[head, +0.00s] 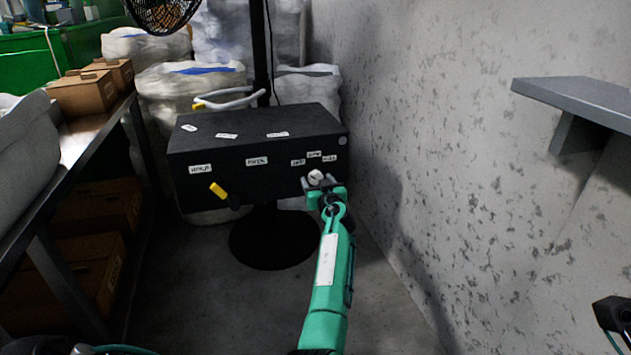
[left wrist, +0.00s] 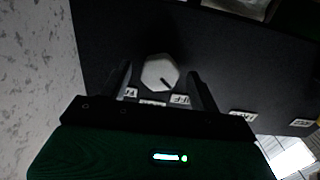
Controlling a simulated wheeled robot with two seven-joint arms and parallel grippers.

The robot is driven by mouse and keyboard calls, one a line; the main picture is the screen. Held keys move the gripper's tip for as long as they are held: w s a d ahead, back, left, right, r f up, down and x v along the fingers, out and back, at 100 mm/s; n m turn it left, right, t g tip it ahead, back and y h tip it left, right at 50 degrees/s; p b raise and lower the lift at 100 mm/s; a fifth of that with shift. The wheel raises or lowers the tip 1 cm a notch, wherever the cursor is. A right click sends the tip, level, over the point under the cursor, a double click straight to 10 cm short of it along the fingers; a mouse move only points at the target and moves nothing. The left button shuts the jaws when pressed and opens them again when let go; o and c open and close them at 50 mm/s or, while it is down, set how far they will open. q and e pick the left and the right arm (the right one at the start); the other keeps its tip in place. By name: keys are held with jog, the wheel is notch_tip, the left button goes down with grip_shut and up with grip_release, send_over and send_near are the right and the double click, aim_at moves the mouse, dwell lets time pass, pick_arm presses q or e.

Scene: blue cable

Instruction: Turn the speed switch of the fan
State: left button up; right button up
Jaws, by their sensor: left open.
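The fan's black control box (head: 245,160) stands in the middle of the head view, with white labels on its top and front. A white speed switch knob (head: 315,178) is at the right of its front face. In the left wrist view the knob (left wrist: 158,72) is faceted, with a dark mark toward its lower right. My left gripper (head: 322,186) is open, its fingers on either side of the knob; I cannot tell whether they touch it. It also shows in the left wrist view (left wrist: 161,80). A dark part of mine (head: 612,315) at the right edge may be my right gripper; its jaws are unclear.
A yellow lever (head: 218,190) sticks out of the box's front left. The fan head (head: 163,12) is above on a black pole. A table with cardboard boxes (head: 82,94) is left. A concrete wall (head: 430,120) and a grey shelf (head: 585,98) are right.

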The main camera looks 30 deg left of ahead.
pick_arm(q)
jog(key=c, duration=1)
